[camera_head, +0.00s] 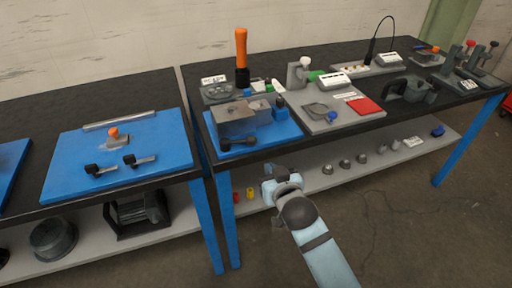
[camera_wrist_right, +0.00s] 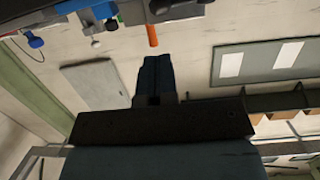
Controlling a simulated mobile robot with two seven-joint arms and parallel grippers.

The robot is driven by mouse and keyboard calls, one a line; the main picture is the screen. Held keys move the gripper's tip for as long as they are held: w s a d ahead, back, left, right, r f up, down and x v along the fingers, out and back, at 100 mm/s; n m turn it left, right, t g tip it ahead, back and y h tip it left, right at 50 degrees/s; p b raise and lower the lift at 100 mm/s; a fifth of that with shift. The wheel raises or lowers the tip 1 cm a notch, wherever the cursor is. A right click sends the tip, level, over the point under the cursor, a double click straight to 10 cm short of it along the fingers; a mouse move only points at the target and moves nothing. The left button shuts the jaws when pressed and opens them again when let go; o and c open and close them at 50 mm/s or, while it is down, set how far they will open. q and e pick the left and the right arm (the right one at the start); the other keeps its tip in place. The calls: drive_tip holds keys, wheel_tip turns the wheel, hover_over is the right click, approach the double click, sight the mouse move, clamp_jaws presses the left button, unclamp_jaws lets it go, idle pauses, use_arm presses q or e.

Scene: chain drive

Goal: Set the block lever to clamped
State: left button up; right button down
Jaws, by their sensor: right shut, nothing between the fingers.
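A grey metal block (camera_head: 235,121) sits on a blue mat at the front left of the right bench. A black-handled lever (camera_head: 238,143) lies along the front of this block; I cannot tell whether it is set to clamped. My right gripper (camera_head: 269,182) is shut and empty, in front of the bench and below the block, apart from the lever. In the right wrist view its closed fingers (camera_wrist_right: 154,75) point toward the wall, with the bench edge above. My left gripper is not in view.
An orange handle (camera_head: 241,49) stands upright behind the block. A grey plate (camera_head: 335,116) with a red pad (camera_head: 365,106) lies to its right. The left bench holds a blue mat (camera_head: 75,146) with small black-handled clamps. The floor in front is clear.

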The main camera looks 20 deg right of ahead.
sight(253, 143)
drive_tip(key=w, duration=0.3)
drive_tip(key=w+f, duration=0.1)
drive_tip(key=w, duration=0.3)
drive_tip(key=w+f, duration=0.1)
drive_tip(key=w, duration=0.3)
drive_tip(key=shift+w+f, duration=0.1)
drive_tip(key=shift+f, duration=0.05)
drive_tip(key=shift+w+f+b, duration=0.15)
drive_tip(key=shift+w+b, duration=0.15)
drive_tip(key=shift+w, duration=0.3)
